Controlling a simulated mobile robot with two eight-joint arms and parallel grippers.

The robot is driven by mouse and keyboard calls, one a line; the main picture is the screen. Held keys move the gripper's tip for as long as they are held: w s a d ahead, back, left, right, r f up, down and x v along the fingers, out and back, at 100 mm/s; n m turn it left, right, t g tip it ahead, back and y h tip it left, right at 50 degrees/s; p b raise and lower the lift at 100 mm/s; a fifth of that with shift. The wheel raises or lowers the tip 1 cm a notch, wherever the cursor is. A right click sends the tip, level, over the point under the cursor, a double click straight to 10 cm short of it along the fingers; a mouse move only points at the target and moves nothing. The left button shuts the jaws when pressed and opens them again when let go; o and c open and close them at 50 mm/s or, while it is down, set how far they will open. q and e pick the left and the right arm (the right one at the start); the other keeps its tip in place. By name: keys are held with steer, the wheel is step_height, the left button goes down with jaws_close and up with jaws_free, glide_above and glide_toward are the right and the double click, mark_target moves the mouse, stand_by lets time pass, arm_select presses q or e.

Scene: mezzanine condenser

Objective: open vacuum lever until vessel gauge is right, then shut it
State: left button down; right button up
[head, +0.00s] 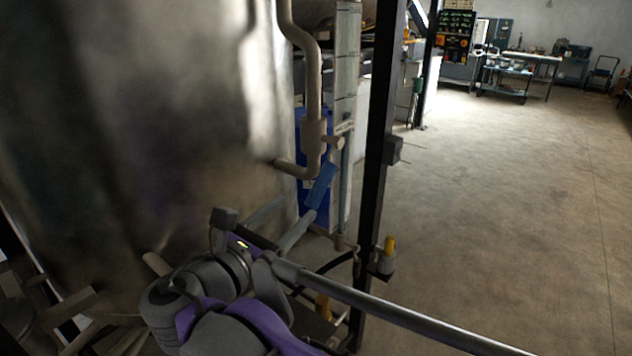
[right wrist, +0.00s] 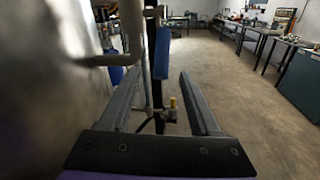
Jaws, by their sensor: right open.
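The blue lever (head: 321,187) hangs at a slant below a valve on the beige pipe (head: 313,90), beside the large metal vessel (head: 130,120). My right gripper (head: 308,216) is just below the lever's lower end in the head view. In the right wrist view the gripper (right wrist: 155,76) is open and empty, and the lever (right wrist: 162,52) appears ahead, its lower end between the fingertips in the picture. I cannot tell whether they touch. No vessel gauge face can be made out. My left gripper is not in view.
A dark upright post (head: 377,150) stands right of the lever. A yellow-topped fitting (head: 388,258) sits low beside it. A grey rail (head: 410,317) crosses the lower right. Beyond is open floor (head: 510,200), with benches and a cart (head: 505,80) at the back.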

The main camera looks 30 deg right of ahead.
mark_target(314, 193)
steer(key=x, duration=0.9)
steer(key=shift+d, duration=0.4)
jaws_close()
stand_by(0.9)
